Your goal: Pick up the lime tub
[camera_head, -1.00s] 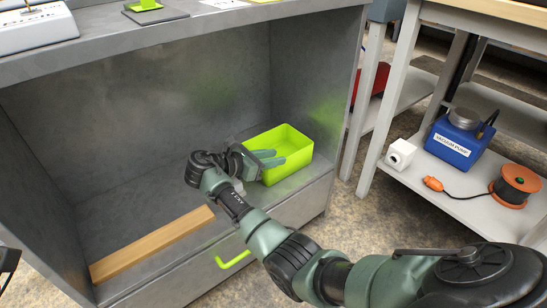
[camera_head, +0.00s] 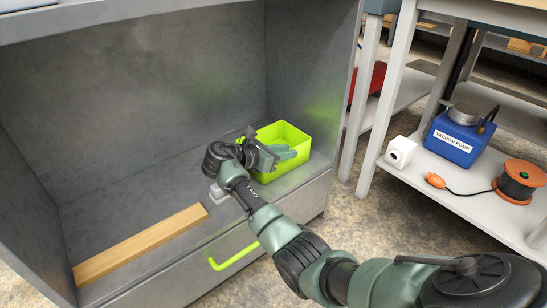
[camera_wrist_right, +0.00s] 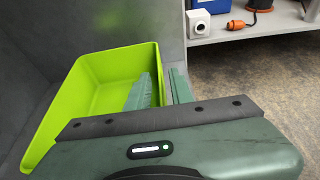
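The lime tub (camera_head: 299,139) is an open-topped, bright green box at the right end of the grey metal shelf. My right gripper (camera_head: 281,153) is at its near side, with the fingers pointing into and over the tub. In the right wrist view the tub (camera_wrist_right: 100,72) fills the left half. My right gripper (camera_wrist_right: 161,85) has one finger inside the tub and the other outside, with the right-hand wall between them. A small gap shows between the fingers, so they look open. Whether either finger touches the wall is unclear. My left gripper is out of view.
A wooden strip (camera_head: 140,243) lies along the shelf's front left. A lime handle (camera_head: 233,257) is on the drawer front below. To the right, a separate rack holds a blue vacuum pump (camera_head: 456,138), a white box (camera_head: 400,152) and an orange cable reel (camera_head: 518,181).

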